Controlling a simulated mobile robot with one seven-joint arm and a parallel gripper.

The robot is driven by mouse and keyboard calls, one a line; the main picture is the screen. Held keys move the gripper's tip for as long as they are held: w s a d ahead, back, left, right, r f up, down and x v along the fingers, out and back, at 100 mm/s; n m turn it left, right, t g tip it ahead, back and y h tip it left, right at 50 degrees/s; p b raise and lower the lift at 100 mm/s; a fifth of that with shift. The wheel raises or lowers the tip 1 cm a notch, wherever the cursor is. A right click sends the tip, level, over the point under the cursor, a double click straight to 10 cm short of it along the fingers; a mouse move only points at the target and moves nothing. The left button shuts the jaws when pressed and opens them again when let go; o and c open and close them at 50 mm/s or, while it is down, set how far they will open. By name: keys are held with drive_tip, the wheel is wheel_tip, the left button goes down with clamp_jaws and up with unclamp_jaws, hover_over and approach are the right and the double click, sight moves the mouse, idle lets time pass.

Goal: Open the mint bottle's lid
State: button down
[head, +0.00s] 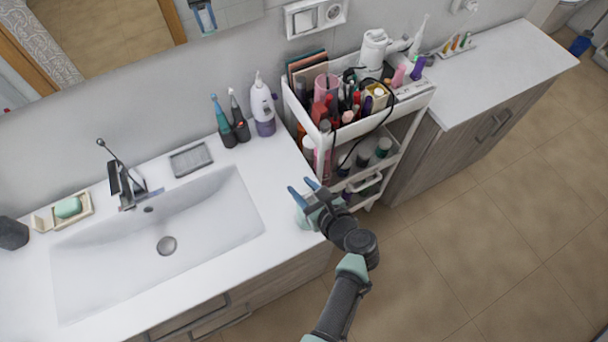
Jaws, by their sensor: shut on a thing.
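My gripper (302,188) is at the front right corner of the white sink counter, beside the cart. Its two blue fingertips point up and left in the picture. A pale mint shape, which looks like the mint bottle (305,219), shows just below the fingers at the counter's edge. My gripper hides much of it. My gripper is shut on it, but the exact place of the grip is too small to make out. The lid cannot be told apart from the body, nor can I tell whether it is open.
A white cart (385,125), full of cosmetics, stands right of the counter, close to my gripper. A purple and white bottle (262,105) and toothbrushes (230,120) stand at the counter's back. The sink basin (215,215) is left. The floor (490,240) at right is clear.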

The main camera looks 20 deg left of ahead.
drive_tip(key=shift+w+a+r+g+h+p, duration=0.15)
drive_tip(key=shift+a+r+g+h+p, duration=0.25)
drive_tip(key=shift+h+p, duration=0.45)
drive_tip(key=g+h, duration=0.1)
drive_tip(key=h, duration=0.1)
drive_tip(key=f+g+h, duration=0.1)
drive_tip(key=g+h, duration=0.1)
drive_tip(key=f+g+h, duration=0.1)
drive_tip(key=h, duration=0.1)
drive_tip(key=shift+w+a+g+h, duration=0.25)
drive_tip(key=shift+a+g, duration=0.05)
drive_tip(key=shift+g, duration=0.1)
drive_tip(key=shift+s+f, duration=0.1)
drive_tip(key=shift+c, duration=2.4)
unclamp_jaws()
